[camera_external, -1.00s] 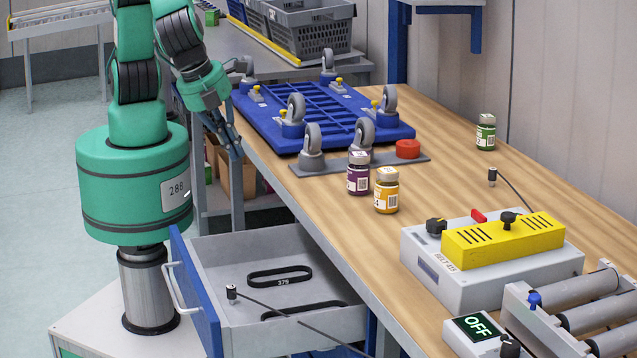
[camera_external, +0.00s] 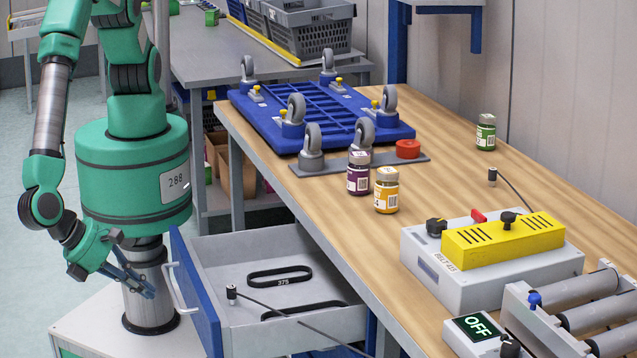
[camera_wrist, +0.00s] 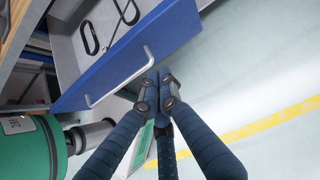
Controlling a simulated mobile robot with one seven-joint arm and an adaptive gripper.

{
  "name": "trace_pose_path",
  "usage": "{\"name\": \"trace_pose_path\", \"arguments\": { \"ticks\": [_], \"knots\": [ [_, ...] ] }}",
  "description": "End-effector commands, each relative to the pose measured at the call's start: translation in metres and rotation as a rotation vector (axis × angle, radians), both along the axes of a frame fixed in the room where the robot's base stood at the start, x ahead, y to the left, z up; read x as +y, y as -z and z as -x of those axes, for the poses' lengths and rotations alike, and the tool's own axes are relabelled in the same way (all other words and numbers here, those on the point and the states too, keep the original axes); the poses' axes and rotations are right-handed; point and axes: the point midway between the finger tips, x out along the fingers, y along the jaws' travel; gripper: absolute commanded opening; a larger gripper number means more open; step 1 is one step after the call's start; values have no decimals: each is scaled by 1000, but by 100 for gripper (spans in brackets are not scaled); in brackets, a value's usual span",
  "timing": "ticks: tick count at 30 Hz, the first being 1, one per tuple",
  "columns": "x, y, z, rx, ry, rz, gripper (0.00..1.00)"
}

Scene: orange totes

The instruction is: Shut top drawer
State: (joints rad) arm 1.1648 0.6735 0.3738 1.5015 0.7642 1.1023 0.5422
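The top drawer is open, pulled out from under the workbench, with a blue front (camera_external: 197,300) and a pale handle (camera_external: 172,288). Two black belts lie inside; one (camera_external: 280,274) shows fully. In the wrist view the blue front (camera_wrist: 135,52) and its handle (camera_wrist: 118,80) are just ahead of the fingertips. My gripper (camera_external: 150,290) is outside the drawer, left of the front and apart from the handle in the outside view. In the wrist view my gripper (camera_wrist: 160,78) has its dark fingers together with nothing between them.
A black cable with a plug (camera_external: 232,294) crosses the drawer area. The wooden bench top (camera_external: 440,185) holds a blue dolly (camera_external: 325,115), several jars and a yellow-topped control box (camera_external: 500,245). In the wrist view, open floor (camera_wrist: 270,70) lies right of the drawer.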

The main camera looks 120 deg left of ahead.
Motion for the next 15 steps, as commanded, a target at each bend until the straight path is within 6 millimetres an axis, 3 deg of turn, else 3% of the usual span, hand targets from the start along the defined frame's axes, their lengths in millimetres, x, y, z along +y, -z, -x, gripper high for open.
{"name": "trace_pose_path", "arguments": {
  "ticks": [6,15],
  "knots": [
    [-19,29,20,5,84,-53,0],
    [-22,33,22,4,96,-60,0]
  ]
}}
